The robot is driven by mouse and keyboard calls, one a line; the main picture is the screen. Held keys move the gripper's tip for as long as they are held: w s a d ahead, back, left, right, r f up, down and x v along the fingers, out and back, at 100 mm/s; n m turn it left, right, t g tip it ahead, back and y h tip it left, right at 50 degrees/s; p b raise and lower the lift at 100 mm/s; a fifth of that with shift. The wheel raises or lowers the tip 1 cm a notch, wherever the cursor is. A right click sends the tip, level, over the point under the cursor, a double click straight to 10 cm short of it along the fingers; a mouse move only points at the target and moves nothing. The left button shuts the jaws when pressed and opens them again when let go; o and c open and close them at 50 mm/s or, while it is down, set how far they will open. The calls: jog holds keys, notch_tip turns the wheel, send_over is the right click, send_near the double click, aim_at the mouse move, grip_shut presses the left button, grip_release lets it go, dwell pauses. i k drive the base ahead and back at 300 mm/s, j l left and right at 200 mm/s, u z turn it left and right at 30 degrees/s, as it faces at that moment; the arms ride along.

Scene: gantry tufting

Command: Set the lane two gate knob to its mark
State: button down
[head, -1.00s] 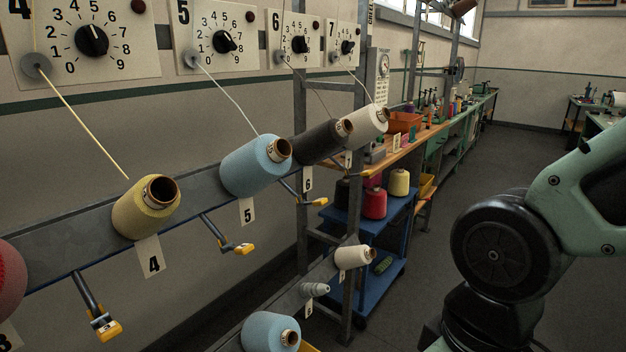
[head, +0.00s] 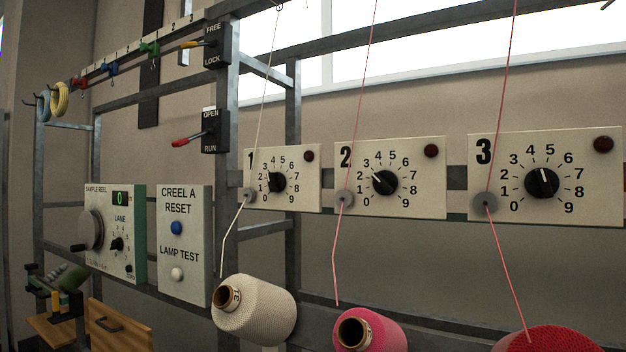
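The lane two gate knob (head: 385,182) is a round black knob on the white panel (head: 430,205) labelled 2, in the middle right of the head view. The dial around it runs from 0 to 9. Its pale pointer line is turned to the upper left, around the 2 to 3 side; the exact reading is too small to tell. No separate target mark is clear on the dial. A dark red lamp (head: 431,151) sits at the panel's upper right. My gripper is not in view.
Similar panels with the lane one knob (head: 277,182) and lane three knob (head: 542,183) stand on either side. Yarn cones, white (head: 265,310), pink (head: 385,332) and red (head: 560,340), sit below. A reset panel (head: 186,270), a sample reel box (head: 120,255) and levers (head: 205,138) are at left.

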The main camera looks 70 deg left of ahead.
aim_at(385, 182)
jog(key=j+u, duration=0.2)
jog(key=u, duration=1.6)
